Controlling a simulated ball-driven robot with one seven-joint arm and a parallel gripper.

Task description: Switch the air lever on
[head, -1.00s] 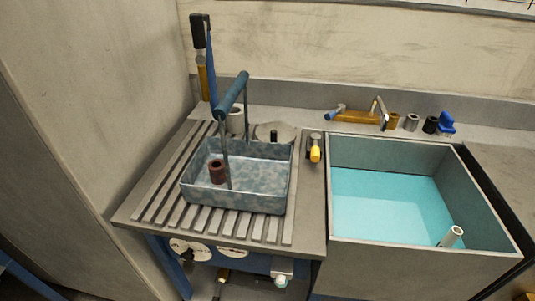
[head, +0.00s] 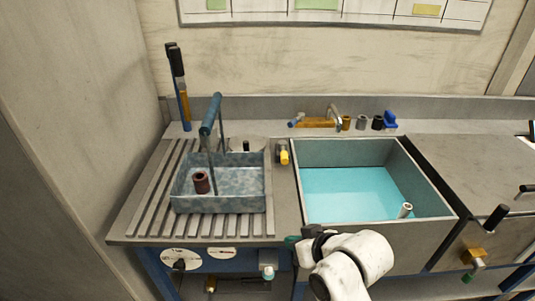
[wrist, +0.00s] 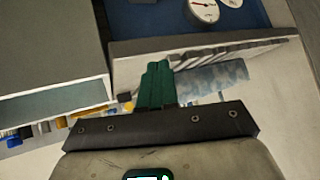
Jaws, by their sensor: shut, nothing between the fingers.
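No lever is labelled as air, so I cannot tell which one it is. A small yellow-handled lever (head: 284,155) stands on the deck between the draining rack and the sink. A black-handled fitting with a yellow body (head: 476,255) is on the front at the far right. White round dials (head: 181,259) sit on the blue front panel below the rack. My gripper (head: 291,241) is at the counter's front edge, near the sink's front left corner, apart from the yellow-handled lever. Its green fingers (wrist: 155,83) are shut and empty in the wrist view, where a dial (wrist: 204,10) shows at the top.
A sink of blue water (head: 355,192) stands right of the rack. A brass tap (head: 317,122) and small cylinders are behind the sink. The counter at right (head: 470,165) is largely bare.

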